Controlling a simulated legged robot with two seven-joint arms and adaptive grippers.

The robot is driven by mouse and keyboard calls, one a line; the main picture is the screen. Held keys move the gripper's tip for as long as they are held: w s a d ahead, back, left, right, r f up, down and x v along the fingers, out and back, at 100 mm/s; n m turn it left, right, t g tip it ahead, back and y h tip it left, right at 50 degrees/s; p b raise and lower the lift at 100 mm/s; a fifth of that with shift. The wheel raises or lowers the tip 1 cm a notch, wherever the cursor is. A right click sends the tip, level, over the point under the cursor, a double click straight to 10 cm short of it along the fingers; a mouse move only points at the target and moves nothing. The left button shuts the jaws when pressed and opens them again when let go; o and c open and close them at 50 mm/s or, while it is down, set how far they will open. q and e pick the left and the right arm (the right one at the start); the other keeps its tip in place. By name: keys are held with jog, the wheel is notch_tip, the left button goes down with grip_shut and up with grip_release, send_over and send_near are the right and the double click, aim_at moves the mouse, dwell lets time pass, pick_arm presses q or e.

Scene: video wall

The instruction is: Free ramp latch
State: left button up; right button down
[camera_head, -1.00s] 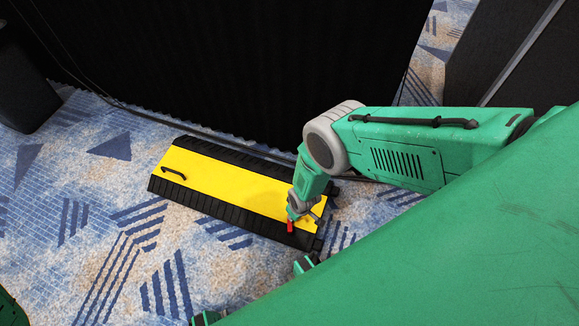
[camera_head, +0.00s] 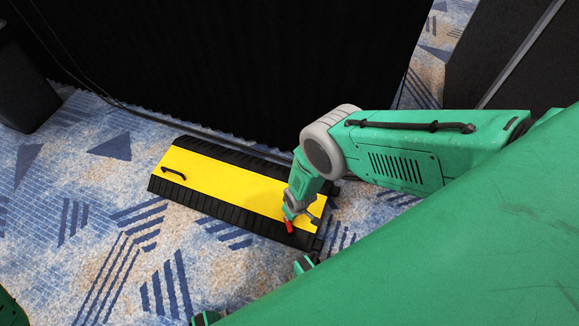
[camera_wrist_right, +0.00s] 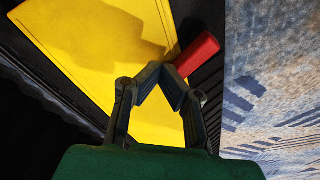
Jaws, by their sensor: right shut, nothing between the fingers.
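The ramp, a cable cover with a yellow lid (camera_head: 225,183) and black ribbed edges, lies on the carpet in the head view. A red latch (camera_head: 289,228) shows at its right end, near the black border. My right gripper (camera_head: 287,217) is over that end, pointing down. In the wrist view, the fingers of my right gripper (camera_wrist_right: 162,68) come together over the yellow lid (camera_wrist_right: 95,50) and hold nothing. The red latch (camera_wrist_right: 198,53) lies just right of the fingertips; whether they touch cannot be told. My left gripper is not in view.
A black curtain wall (camera_head: 230,70) stands behind the ramp, with a cable along its foot. A black handle (camera_head: 174,173) is at the lid's left end. A black box (camera_head: 25,85) stands at far left. Patterned carpet (camera_head: 140,250) in front is clear.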

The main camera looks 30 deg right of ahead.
jog(key=shift+w+a, duration=0.3)
jog(key=shift+a, duration=0.25)
jog(key=shift+w+a, duration=0.2)
jog(key=shift+a, duration=0.7)
notch_tip(320, 180, up, 7)
jog(key=p, duration=0.5)
jog(key=shift+p, duration=0.3)
dwell(0.6)
